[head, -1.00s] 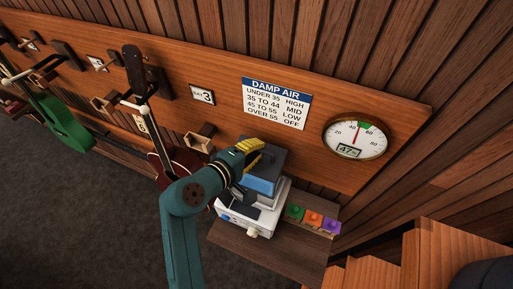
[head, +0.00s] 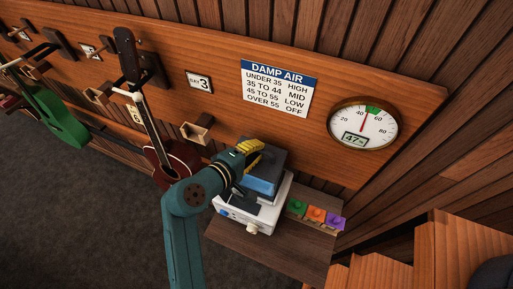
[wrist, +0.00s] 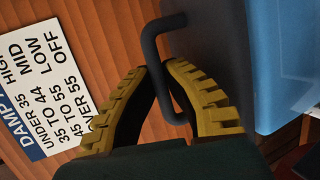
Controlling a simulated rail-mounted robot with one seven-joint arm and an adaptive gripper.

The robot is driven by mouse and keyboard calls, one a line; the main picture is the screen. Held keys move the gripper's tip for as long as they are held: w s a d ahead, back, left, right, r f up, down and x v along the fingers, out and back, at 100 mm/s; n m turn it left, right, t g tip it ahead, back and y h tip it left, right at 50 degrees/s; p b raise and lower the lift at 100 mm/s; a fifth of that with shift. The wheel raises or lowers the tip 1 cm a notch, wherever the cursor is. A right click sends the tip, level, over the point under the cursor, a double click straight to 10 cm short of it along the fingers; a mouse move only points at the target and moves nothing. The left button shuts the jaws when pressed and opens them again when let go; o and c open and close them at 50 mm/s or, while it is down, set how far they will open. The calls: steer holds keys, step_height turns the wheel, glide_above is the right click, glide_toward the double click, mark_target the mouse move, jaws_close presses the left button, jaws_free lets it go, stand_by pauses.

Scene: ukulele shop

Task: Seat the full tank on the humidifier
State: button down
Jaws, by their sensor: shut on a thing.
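The tank (head: 262,186) is a translucent blue box with a dark grey top, seen at the centre of the head view. It also fills the right side of the wrist view (wrist: 285,65). My gripper (head: 257,147) is shut on the tank's dark handle (wrist: 151,42), with its yellow ribbed fingers (wrist: 160,67) around the bar. The white humidifier (head: 280,208) stands on a wooden shelf right under the tank. Its front has a pale knob (head: 252,229) and a small blue mark. My arm hides part of it, and I cannot tell whether the tank touches it.
Green, orange and purple blocks (head: 315,214) sit right of the humidifier on the shelf (head: 295,240). A dial (head: 363,126) reading 47 and a damp air chart (head: 276,88) are on the wall. A red-brown ukulele (head: 165,160) hangs close to my arm's left.

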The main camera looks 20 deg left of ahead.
steer(key=shift+r, duration=0.3)
steer(key=c, duration=1.2)
jaws_free()
steer(key=shift+w, duration=0.1)
steer(key=shift+o, duration=0.2)
steer(key=shift+f, duration=0.1)
steer(key=shift+f, duration=0.35)
steer(key=v, duration=1.2)
steer(key=shift+r, duration=0.3)
